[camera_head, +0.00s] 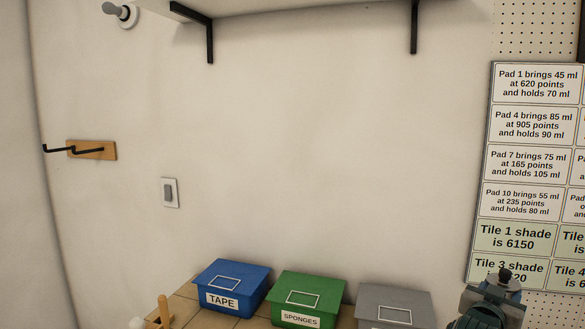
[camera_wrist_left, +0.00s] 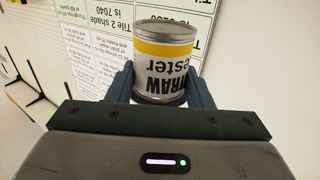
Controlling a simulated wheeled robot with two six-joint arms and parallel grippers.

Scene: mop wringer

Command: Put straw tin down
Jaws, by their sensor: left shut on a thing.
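The straw tin (camera_wrist_left: 165,50) is a white can with a yellow band and a grey metal rim, and it shows in the left wrist view. Its lettering appears upside down there. My left gripper (camera_wrist_left: 161,88) is shut on the tin, with one dark finger on each side of it. In the head view a dark part of my left arm and gripper (camera_head: 490,305) shows at the bottom right; I cannot make out the tin there. My right gripper is in neither view.
Lidded boxes, blue TAPE (camera_head: 231,286), green SPONGES (camera_head: 308,299) and grey (camera_head: 394,307), stand in a row on a tan surface (camera_head: 185,311). Signs (camera_head: 535,150) hang on a pegboard at right. A hook rack (camera_head: 92,150) and a switch (camera_head: 170,193) are on the wall.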

